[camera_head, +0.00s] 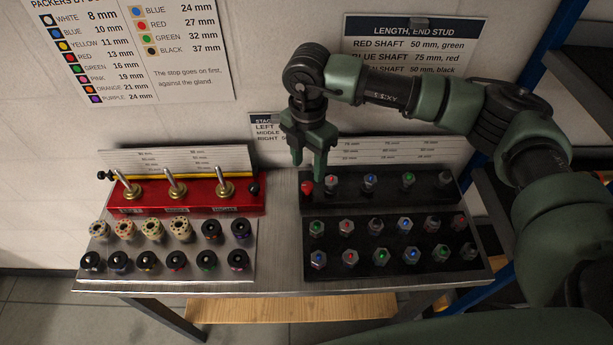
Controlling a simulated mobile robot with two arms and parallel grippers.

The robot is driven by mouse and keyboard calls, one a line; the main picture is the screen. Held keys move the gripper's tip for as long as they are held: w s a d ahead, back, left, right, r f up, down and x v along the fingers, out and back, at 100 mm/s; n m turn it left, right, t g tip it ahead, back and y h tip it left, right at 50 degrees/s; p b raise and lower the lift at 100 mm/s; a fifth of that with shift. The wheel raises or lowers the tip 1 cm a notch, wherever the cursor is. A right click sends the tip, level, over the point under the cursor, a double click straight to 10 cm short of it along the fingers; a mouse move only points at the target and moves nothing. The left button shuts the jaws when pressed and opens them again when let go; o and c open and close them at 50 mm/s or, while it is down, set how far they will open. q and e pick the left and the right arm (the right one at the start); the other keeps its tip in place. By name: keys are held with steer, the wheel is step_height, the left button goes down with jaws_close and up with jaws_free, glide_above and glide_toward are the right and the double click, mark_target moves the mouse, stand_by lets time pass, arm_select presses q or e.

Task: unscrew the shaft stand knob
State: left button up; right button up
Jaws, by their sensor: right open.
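A black stand (335,190) on the right of the bench holds a back row of shafts with coloured ends, red, blue, green and dark. A red knob (307,187) sits at its left end. My right gripper (308,163) points down, open and empty, just above and behind the red knob in the picture; I cannot tell the exact gap, but it appears apart from it. The red stand (195,202) on the left has three upright metal rods on brass bases (176,189) and black knobs at its ends (254,188). My left gripper is not in view.
A light tray (170,247) in front of the red stand holds several packers. A black tray (395,243) holds two rows of shafts. White label boards (395,150) stand behind. Blue shelving (545,60) is at the right. A bare bench strip lies between the stands.

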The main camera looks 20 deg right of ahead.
mark_target(307, 185)
steer(key=shift+a+f+p, duration=0.1)
steer(key=shift+f+p, duration=0.65)
steer(key=shift+f, duration=2.45)
steer(key=shift+c, duration=0.3)
